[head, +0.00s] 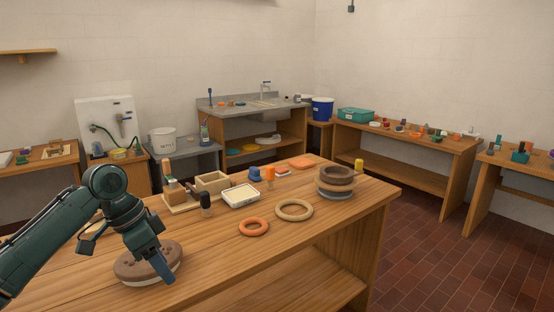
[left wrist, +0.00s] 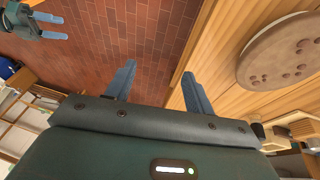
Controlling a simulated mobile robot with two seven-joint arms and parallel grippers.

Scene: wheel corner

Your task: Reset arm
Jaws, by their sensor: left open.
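My left arm comes in from the left in the head view. Its gripper (head: 162,268) points down at the near part of the workbench (head: 290,240), in front of a round brown disc (head: 130,267) on a pale base. In the left wrist view the left gripper's two blue fingers (left wrist: 158,88) are spread with nothing between them. The disc (left wrist: 285,52), with small dark holes, lies to their right and apart from them. Another gripper with blue fingers (left wrist: 52,27), my right one, shows at the upper left of that view. Its fingers are apart and look empty.
On the workbench are an orange ring (head: 254,227), a tan ring (head: 294,210), a stack of round discs (head: 336,181), a white tray (head: 241,195) and a dark bottle (head: 206,204). The bench's front right is clear. Red tiled floor (head: 455,265) is open at right.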

